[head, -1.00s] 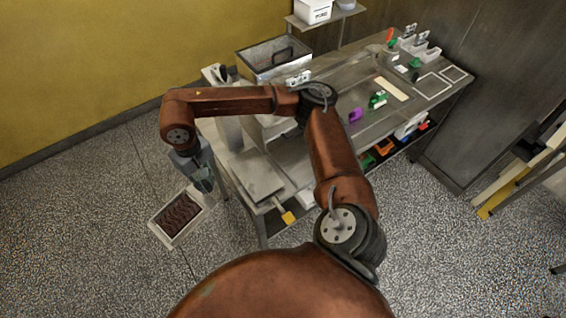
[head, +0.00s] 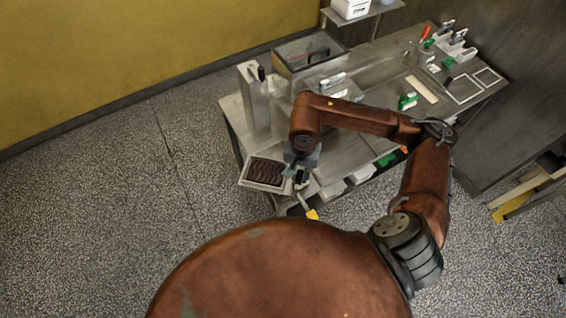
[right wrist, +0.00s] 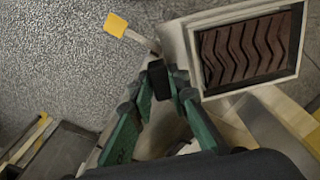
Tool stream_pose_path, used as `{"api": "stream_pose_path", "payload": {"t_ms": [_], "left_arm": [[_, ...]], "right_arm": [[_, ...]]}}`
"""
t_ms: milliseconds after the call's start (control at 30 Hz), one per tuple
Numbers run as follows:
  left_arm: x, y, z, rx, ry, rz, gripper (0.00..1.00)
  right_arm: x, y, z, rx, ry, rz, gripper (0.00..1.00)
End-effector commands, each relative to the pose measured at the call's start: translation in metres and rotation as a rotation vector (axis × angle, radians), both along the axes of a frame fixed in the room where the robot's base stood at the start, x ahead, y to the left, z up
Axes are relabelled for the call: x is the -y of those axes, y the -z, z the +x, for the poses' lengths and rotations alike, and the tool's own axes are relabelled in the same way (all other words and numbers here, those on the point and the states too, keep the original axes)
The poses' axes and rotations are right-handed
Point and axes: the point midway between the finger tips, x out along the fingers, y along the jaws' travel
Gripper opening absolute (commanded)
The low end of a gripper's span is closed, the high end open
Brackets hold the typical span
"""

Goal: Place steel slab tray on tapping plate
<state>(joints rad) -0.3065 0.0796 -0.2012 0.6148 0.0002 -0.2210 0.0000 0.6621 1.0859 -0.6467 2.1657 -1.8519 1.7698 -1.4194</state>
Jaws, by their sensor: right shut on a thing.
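The steel slab tray (head: 263,173) is a pale rectangular tray with dark brown, wavy-ridged slabs in it. My right gripper (head: 300,174) is shut at its right side and holds it over the left end of the steel bench. In the right wrist view the tray (right wrist: 248,48) is at upper right, and the fingertips (right wrist: 168,80) are closed on a dark piece beside it. The tapping plate (right wrist: 174,42) seems to be the pale metal surface under the tray, with a yellow-ended lever (head: 313,214). Tray and gripper hide most of it; contact cannot be told. My left gripper is out of view.
A steel tank (head: 310,52) and an upright metal post (head: 254,98) stand behind the tray. Green pieces (head: 407,101) and white holders lie further right on the bench (head: 375,60). Open speckled floor lies to the left.

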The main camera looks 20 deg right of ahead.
Motion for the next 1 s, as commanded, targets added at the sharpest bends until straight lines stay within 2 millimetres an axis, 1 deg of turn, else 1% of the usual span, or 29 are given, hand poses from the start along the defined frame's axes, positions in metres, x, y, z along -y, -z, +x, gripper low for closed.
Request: {"api": "stream_pose_path", "payload": {"t_ms": [33, 200, 333, 400, 500, 567, 667, 1000], "left_arm": [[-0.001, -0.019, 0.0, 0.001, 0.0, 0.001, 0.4], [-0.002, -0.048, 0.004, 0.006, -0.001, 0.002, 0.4], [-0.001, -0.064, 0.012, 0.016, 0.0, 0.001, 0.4], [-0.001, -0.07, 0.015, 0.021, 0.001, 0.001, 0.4], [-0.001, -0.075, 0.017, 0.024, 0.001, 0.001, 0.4], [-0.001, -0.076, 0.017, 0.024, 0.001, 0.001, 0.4], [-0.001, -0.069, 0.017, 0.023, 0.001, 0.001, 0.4], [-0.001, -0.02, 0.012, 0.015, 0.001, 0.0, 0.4]], "right_arm": [[0.002, -0.009, -0.018, 0.002, 0.088, 0.006, 0.0], [0.009, -0.014, -0.065, 0.019, 0.403, 0.014, 0.0], [0.013, -0.02, -0.092, 0.033, 0.598, 0.024, 0.0], [0.014, -0.022, -0.103, 0.038, 0.675, 0.028, 0.0], [0.015, -0.025, -0.113, 0.043, 0.754, 0.033, 0.0], [0.015, -0.025, -0.116, 0.047, 0.782, 0.035, 0.0], [0.015, -0.023, -0.116, 0.051, 0.802, 0.038, 0.0], [0.014, -0.013, -0.102, 0.058, 0.788, 0.043, 0.0]]}}
